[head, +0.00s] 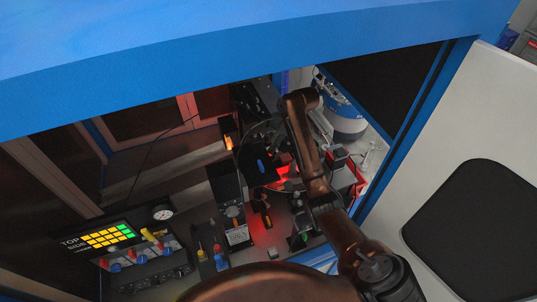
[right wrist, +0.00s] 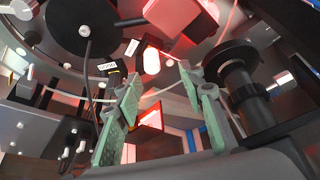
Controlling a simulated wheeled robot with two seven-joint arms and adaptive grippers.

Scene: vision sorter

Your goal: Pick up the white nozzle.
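In the right wrist view a short white rounded cylinder (right wrist: 152,61), tinted pink by red light, hangs ahead of my right gripper. It best matches the white nozzle, though I cannot be sure. My right gripper (right wrist: 161,82) has its two green fingers spread wide with nothing between them. The white piece appears between the fingertips in the picture, apart from them and further off. In the head view my brown right arm reaches into the blue machine; its fingers and the white piece cannot be made out there. My left gripper is not in view.
A dark round disc (right wrist: 85,22) and a red-lit block (right wrist: 178,20) stand close ahead. A black stepped cylinder (right wrist: 240,80) is right of the fingers. In the head view a blue machine frame (head: 250,60) surrounds the opening, with a button panel (head: 105,236) at lower left.

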